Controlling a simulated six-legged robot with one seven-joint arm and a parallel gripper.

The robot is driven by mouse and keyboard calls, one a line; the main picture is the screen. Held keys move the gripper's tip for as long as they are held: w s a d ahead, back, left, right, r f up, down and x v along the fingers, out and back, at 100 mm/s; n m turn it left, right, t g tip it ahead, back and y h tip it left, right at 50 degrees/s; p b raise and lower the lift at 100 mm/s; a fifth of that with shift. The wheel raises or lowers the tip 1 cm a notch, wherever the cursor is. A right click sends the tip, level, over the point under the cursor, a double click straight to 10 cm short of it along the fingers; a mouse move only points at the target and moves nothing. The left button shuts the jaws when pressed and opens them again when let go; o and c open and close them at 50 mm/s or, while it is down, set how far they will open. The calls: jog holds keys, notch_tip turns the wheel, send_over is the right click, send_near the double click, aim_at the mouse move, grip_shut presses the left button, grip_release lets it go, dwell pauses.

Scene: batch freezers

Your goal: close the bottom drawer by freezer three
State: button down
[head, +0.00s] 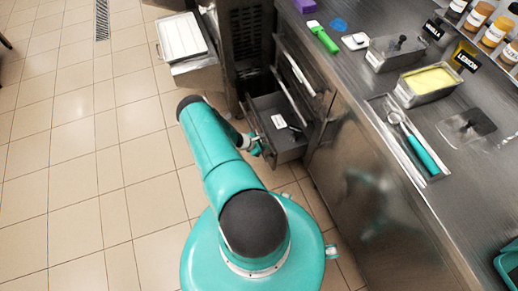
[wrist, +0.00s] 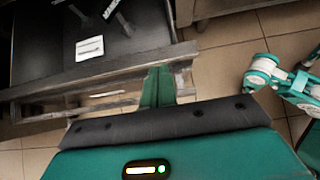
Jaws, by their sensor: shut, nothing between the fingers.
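The bottom drawer (head: 287,151) is pulled open under the steel counter, beside a dark freezer (head: 246,35). It holds a white card and a dark tool. My gripper (head: 256,146) is at the left end of the drawer front in the head view. In the wrist view, the drawer's metal front (wrist: 95,74) runs across the upper left, and my shut, empty gripper (wrist: 158,85) overlaps its right end. I cannot tell whether the fingers touch it. The freezer's number is not visible.
Another drawer front (head: 298,72) is above the open one. A white-topped tray (head: 182,37) on a metal stand is left of the freezer. The tiled floor at left is clear.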

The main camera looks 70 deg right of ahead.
jog(key=s+d, duration=1)
jog(key=shift+d, duration=0.15)
jog(key=shift+s, duration=0.15)
